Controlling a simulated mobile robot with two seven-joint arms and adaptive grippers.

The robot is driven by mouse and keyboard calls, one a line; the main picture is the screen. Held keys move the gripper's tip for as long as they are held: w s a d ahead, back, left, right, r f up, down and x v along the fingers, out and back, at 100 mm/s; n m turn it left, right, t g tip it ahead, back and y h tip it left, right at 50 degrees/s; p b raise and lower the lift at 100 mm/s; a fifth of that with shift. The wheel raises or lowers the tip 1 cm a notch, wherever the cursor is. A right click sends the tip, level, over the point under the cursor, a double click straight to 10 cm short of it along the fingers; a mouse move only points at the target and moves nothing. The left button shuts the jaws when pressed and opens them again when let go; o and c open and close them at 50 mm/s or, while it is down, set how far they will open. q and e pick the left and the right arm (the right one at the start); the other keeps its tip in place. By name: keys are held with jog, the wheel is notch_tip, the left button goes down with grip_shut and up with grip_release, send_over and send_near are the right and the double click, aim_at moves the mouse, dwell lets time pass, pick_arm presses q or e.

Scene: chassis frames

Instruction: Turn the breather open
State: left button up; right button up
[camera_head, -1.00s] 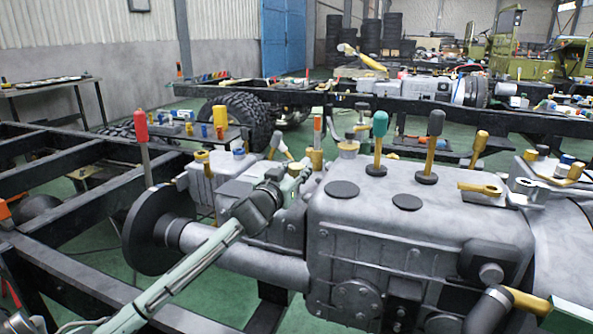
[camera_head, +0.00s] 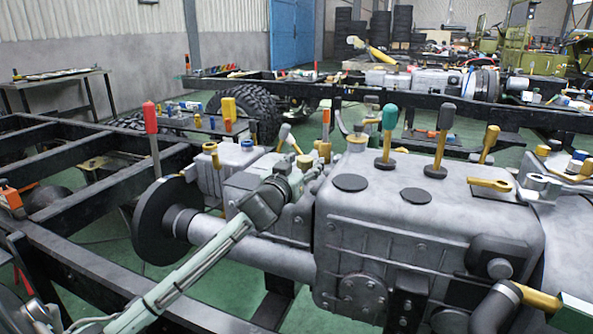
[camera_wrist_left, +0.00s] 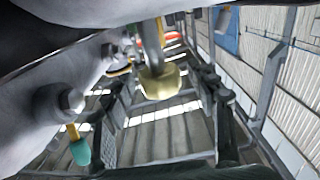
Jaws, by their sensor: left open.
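My left gripper (camera_head: 308,175) is at the back-left top of the large grey gearbox housing (camera_head: 420,225), beside a small brass fitting (camera_head: 304,162). The left wrist view shows a brass, faceted cap (camera_wrist_left: 160,82) close in front of the camera. It looks like the breather, but I cannot be sure. A grey upright part (camera_wrist_left: 152,42) meets it there. My left gripper is open. Its fingertips are small and dark in the head view, and I cannot tell whether they touch the brass. My right gripper is in neither view.
Levers with a teal knob (camera_head: 389,117) and a dark knob (camera_head: 446,115) stand on the housing. A red-handled lever (camera_head: 150,118) rises at left. Black frame rails (camera_head: 95,265) run along the left. Another chassis stands behind.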

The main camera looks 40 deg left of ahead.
pick_arm(q)
jog(key=v, duration=1.1)
jog(key=shift+d, duration=0.1)
